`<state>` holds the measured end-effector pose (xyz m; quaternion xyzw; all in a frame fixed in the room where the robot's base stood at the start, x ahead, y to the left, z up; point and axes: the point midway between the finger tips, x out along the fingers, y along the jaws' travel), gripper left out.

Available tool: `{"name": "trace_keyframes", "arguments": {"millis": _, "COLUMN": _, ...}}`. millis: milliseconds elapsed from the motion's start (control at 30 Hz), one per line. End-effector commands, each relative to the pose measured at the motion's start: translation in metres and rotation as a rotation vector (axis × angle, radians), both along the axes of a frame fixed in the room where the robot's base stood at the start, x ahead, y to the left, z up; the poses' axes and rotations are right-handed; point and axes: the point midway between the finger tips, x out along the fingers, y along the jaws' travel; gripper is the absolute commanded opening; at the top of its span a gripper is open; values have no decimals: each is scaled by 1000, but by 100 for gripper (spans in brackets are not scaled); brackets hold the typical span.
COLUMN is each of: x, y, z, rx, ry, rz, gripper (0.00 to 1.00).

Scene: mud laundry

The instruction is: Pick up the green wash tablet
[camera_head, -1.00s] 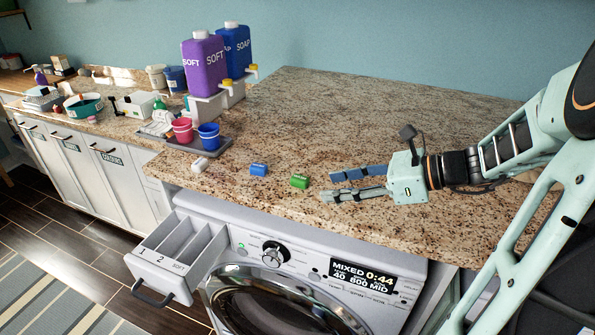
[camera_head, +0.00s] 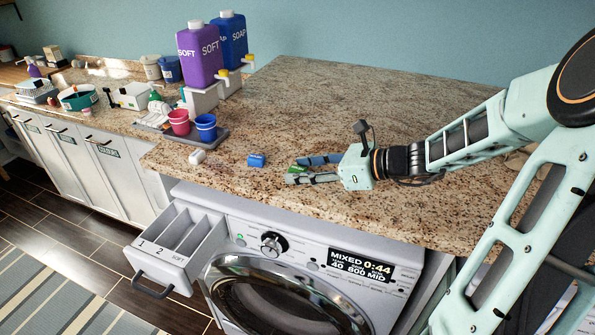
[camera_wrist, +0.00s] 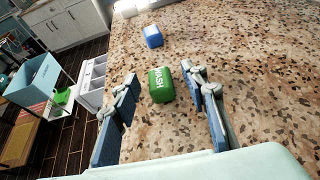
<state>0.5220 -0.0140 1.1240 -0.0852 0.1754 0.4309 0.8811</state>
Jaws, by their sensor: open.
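The green wash tablet (camera_wrist: 160,85) lies on the speckled stone counter, its "WASH" lettering facing up in the wrist view. My gripper (camera_wrist: 165,98) is open, with one blue-padded finger on each side of the tablet and bare counter showing between. In the head view my gripper (camera_head: 304,168) lies low over the counter from the right. The green tablet (camera_head: 293,170) is partly hidden there by the fingers. I cannot tell whether either finger touches it.
A blue tablet (camera_head: 257,160) and a white tablet (camera_head: 197,157) lie to the left on the counter. A grey tray (camera_head: 215,138) holds a pink cup (camera_head: 179,122) and a blue cup (camera_head: 205,127). Below, the washer's drawer (camera_head: 178,245) is open.

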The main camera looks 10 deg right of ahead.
Motion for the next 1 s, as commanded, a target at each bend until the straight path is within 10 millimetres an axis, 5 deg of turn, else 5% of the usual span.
{"name": "trace_keyframes", "arguments": {"millis": 233, "x": 1, "y": 1, "z": -1, "rx": -1, "ry": 0, "rz": 0, "gripper": 41}}
{"name": "trace_keyframes", "arguments": {"millis": 600, "x": 1, "y": 1, "z": -1, "rx": -1, "ry": 0, "rz": 0, "gripper": 1}}
{"name": "trace_keyframes", "arguments": {"millis": 1000, "x": 2, "y": 1, "z": 5, "rx": 0, "ry": 0, "rz": 1, "gripper": 1}}
